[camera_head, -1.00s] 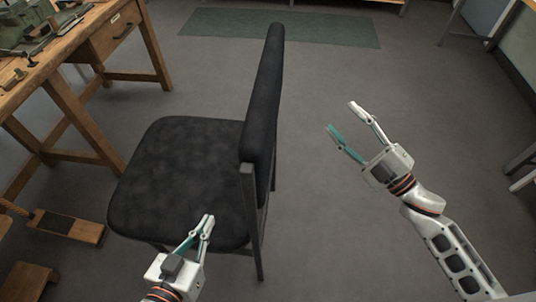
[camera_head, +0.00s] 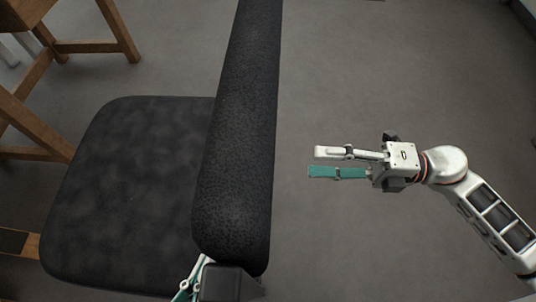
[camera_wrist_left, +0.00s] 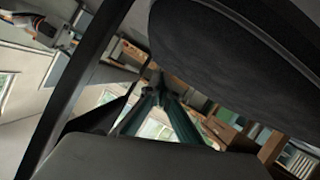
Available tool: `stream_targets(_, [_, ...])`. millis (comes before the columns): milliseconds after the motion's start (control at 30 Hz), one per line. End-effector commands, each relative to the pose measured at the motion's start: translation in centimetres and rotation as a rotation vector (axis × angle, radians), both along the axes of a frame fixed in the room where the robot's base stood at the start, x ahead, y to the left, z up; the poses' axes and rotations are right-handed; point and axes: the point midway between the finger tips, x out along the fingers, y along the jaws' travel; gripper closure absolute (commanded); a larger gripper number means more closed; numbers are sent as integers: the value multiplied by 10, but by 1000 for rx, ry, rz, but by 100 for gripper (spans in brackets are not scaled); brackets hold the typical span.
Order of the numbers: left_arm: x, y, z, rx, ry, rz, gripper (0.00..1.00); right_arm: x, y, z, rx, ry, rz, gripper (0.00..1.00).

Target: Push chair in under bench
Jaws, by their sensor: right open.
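The black padded chair fills the left half of the head view, its seat (camera_head: 130,190) to the left and its tall backrest (camera_head: 240,140) on the right side. The wooden bench (camera_head: 115,30) shows only its legs and braces, left of the seat; its top is mostly out of view. My left gripper (camera_head: 190,280) is low at the near end of the backrest, partly hidden by it. In the left wrist view its fingers (camera_wrist_left: 158,95) meet towards the tips, empty, below the dark seat underside (camera_wrist_left: 230,60). My right gripper (camera_head: 325,163) is open and empty, right of the backrest, apart from it.
Grey floor (camera_head: 400,70) is clear to the right of the chair and beyond it. A wooden brace or foot (camera_head: 18,243) lies at the left edge, close to the seat.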

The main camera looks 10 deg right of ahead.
Motion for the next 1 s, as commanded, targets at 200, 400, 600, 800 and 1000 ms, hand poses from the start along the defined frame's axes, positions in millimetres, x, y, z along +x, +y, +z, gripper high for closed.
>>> stream_targets(200, [5, 9, 6, 74, -28, -23, 100, 12, 50, 6, 5, -8, -1, 53])
stream_targets(400, [12, 24, 12, 189, -60, -52, 100, 21, 91, 7, 4, -8, -1, 53])
stream_targets(600, [14, 32, 13, 251, -71, -68, 100, 25, 116, 3, 2, -4, -1, 53])
stream_targets(800, [15, 38, 11, 281, -75, -74, 100, 25, 124, 0, 1, 1, -2, 53])
stream_targets(1000, [15, 38, 10, 281, -73, -75, 100, 25, 124, 0, 1, 2, -2, 53])
